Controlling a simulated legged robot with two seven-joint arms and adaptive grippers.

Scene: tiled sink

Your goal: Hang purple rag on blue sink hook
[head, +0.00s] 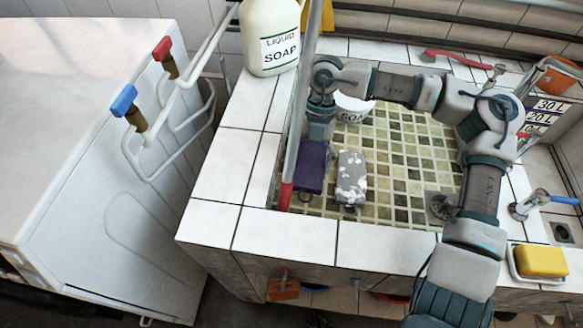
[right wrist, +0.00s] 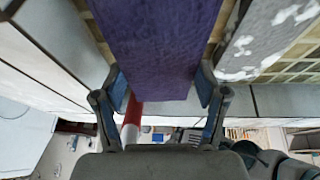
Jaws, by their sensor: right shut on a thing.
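The purple rag (head: 312,165) hangs as a flat strip in the tiled basin, at its left side in the head view. My right gripper (head: 318,140) is above it and shut on its upper part. In the right wrist view the rag (right wrist: 158,45) fills the space between the two fingers of the right gripper (right wrist: 160,95). On the sink's front face below the rim, a small bluish hook (head: 356,283) shows; it is small and partly in shadow. My left gripper is not in view.
A grey-and-white spotted rag (head: 351,177) lies just right of the purple one. A red-tipped pole (head: 296,130) stands close on the left. An orange rag (head: 285,290) hangs under the front rim. A soap bottle (head: 270,38) and yellow sponge (head: 542,261) sit on the tiles.

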